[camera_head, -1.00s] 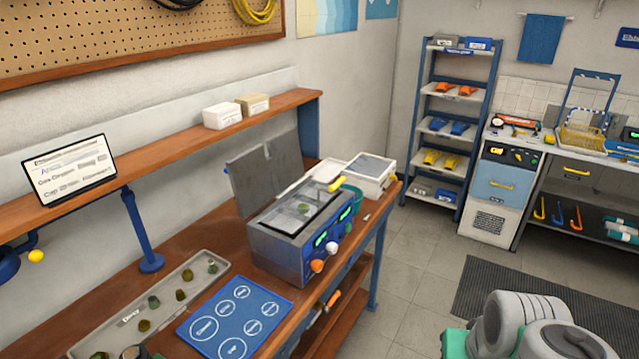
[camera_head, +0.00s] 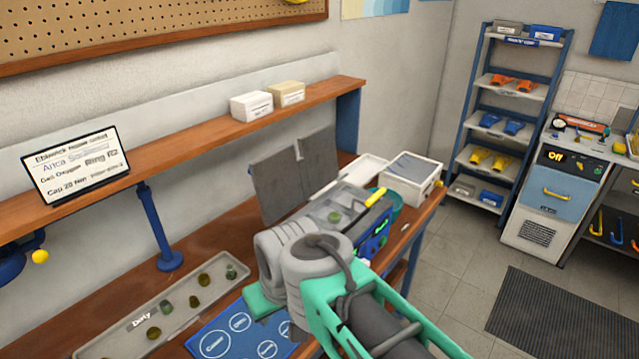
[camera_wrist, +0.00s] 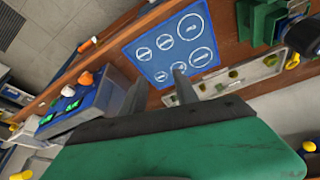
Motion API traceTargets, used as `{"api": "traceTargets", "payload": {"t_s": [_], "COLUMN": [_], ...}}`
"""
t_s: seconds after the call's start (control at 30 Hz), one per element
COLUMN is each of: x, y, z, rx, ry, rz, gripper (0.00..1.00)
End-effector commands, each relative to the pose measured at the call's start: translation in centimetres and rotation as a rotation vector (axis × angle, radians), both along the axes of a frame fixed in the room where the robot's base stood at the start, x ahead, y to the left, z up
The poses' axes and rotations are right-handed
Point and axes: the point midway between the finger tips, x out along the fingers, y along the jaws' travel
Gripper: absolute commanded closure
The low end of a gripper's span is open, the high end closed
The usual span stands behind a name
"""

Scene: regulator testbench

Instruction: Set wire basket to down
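The grey and blue bench machine (camera_head: 368,222) stands on the wooden bench with its grey lid (camera_head: 296,172) raised. A yellow handle (camera_head: 376,197) shows at the tank's right rim, and a greenish part (camera_head: 334,217) lies in the tank. I cannot make out a wire basket there. At the right edge, only a sliver of the yellow basket (camera_head: 633,143) on the far counter shows. My arm hides the machine's front left. In the wrist view, my gripper (camera_wrist: 161,91) is open and empty above the bench, its fingers pointing toward the blue mat (camera_wrist: 168,48), right of the machine (camera_wrist: 95,103).
A long grey tray (camera_head: 165,318) with several small parts lies at the left. A white box (camera_head: 412,178) stands behind the machine. A shelf with a tablet (camera_head: 75,165) and small boxes (camera_head: 251,106) runs above the bench. The floor at right has a dark mat (camera_head: 560,310).

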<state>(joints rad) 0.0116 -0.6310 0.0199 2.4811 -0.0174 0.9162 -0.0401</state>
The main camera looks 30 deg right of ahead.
Motion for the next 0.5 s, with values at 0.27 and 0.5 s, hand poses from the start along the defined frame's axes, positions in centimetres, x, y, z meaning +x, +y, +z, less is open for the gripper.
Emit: {"api": "traceTargets", "payload": {"t_s": [0.27, 0.5], "x": [9.6, 10.5], "y": [-8.5, -26.5], "z": [11.2, 15.7], "rx": [-0.151, -0.382], "ry": [0.025, 0.035], "rz": [0.724, 1.551], "gripper": [0.64, 0.64]}}
